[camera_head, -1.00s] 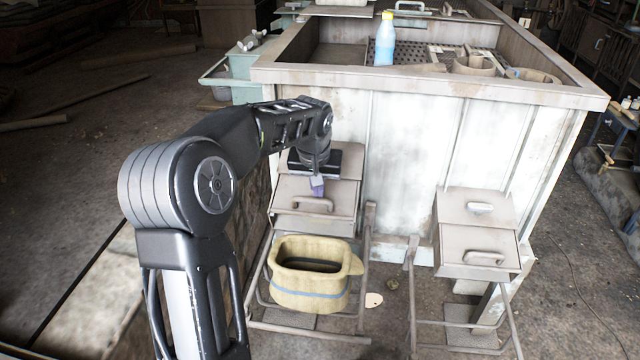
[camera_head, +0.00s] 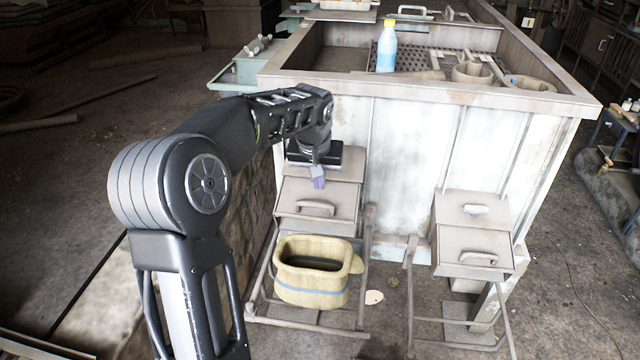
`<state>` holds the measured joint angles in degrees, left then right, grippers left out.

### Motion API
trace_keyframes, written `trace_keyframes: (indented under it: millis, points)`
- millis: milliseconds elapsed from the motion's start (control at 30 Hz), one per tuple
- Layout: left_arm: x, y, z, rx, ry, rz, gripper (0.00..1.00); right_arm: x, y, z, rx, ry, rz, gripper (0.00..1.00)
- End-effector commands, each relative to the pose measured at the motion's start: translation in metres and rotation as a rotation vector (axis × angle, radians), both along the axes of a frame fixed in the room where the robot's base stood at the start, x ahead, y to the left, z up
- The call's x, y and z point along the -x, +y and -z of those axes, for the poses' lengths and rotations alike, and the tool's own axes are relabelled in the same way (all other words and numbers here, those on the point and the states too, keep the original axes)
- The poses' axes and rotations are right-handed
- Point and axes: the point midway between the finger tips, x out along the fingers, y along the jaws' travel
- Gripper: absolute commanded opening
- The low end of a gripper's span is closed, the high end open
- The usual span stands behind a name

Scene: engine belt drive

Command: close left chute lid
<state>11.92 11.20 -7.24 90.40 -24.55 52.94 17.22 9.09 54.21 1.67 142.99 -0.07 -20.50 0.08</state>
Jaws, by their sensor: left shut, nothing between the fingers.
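The left chute (camera_head: 335,205) is a grey-brown metal box on the front of the bench, with a bar handle (camera_head: 315,208) on its sloped face. The left chute's lid (camera_head: 350,165) lies down over the top of the box, partly hidden by my gripper. My left gripper (camera_head: 318,181) is shut and empty, pointing down just over the lid's front part; I cannot tell whether it touches. My right gripper is not in view.
A yellowish bucket (camera_head: 312,291) with a blue stripe stands on a frame below the left chute. The right chute (camera_head: 472,240) has its own lid and handle. A blue bottle (camera_head: 386,50) stands in the bench tray (camera_head: 430,90).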

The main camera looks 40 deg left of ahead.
Motion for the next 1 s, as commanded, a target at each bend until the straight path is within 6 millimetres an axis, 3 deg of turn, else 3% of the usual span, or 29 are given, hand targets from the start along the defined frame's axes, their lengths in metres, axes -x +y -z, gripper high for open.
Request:
trace_keyframes:
  millis: [33,200,867,1000]
  points:
    - [0.0,0.001,-0.016,-0.001,-0.002,0.0,0.0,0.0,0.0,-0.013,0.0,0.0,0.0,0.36]
    - [0.001,0.002,-0.031,-0.002,-0.006,0.0,0.0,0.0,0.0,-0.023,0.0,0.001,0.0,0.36]
    - [0.0,0.003,-0.033,-0.006,-0.009,0.005,0.0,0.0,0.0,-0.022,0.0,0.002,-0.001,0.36]
    - [-0.015,0.003,-0.038,-0.021,-0.071,0.033,0.0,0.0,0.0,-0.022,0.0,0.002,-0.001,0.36]
